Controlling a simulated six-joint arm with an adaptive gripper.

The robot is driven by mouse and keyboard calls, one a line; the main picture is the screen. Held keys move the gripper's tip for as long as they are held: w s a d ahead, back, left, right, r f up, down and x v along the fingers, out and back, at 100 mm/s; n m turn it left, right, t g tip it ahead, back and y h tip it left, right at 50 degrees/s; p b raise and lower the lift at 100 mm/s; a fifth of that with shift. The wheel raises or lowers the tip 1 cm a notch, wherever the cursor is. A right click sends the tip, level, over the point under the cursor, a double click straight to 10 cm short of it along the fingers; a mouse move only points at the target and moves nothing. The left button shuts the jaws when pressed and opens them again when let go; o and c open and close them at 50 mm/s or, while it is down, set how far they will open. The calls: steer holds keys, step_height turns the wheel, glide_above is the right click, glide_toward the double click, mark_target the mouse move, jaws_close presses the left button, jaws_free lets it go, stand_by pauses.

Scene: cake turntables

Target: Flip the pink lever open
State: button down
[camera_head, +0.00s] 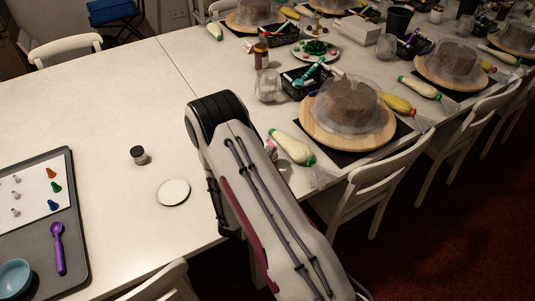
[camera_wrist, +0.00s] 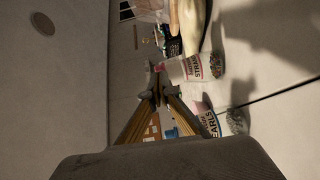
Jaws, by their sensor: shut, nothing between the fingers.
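In the wrist view a sprinkle jar (camera_wrist: 195,68) with a white label and red lettering lies sideways in the picture, colored bits showing at its right end. A small pink part (camera_wrist: 158,68), which looks like the pink lever, shows at the jar's left end. My gripper (camera_wrist: 156,82) is shut and empty, its fingertips right beside the pink part. I cannot tell whether they touch, or whether the lever is up or down. In the head view my arm hides the gripper and most of this spot.
A piping bag (camera_head: 291,147) and a cake on a wooden turntable (camera_head: 346,145) are right of my arm. A small dark-lidded jar (camera_head: 139,155) and white disc (camera_head: 173,192) are left, with clear table around.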

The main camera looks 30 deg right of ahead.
steer(key=shift+s+d+n+t+y, duration=0.2)
steer(key=shift+d+n+t+y, duration=0.2)
steer(key=shift+n+t+y, duration=0.6)
steer(key=shift+s+d+n+t+y, duration=0.15)
steer(key=shift+d+n+t+y, duration=0.25)
steer(key=shift+n+t+y, duration=0.55)
steer(key=shift+s+d+m+y, duration=0.1)
steer(key=shift+d+m+y, duration=0.15)
steer(key=shift+d, duration=0.15)
steer(key=w+d+n+t+y, duration=0.2)
steer(key=d+n+y, duration=0.4)
steer(key=y, duration=0.5)
steer(key=shift+w+d+n, duration=0.2)
steer(key=shift+d+n, duration=0.1)
steer(key=shift+n, duration=0.5)
stand_by(0.5)
step_height(320, 180, up, 7)
steer(key=s, duration=0.3)
steer(key=shift+d, duration=0.15)
stand_by(0.7)
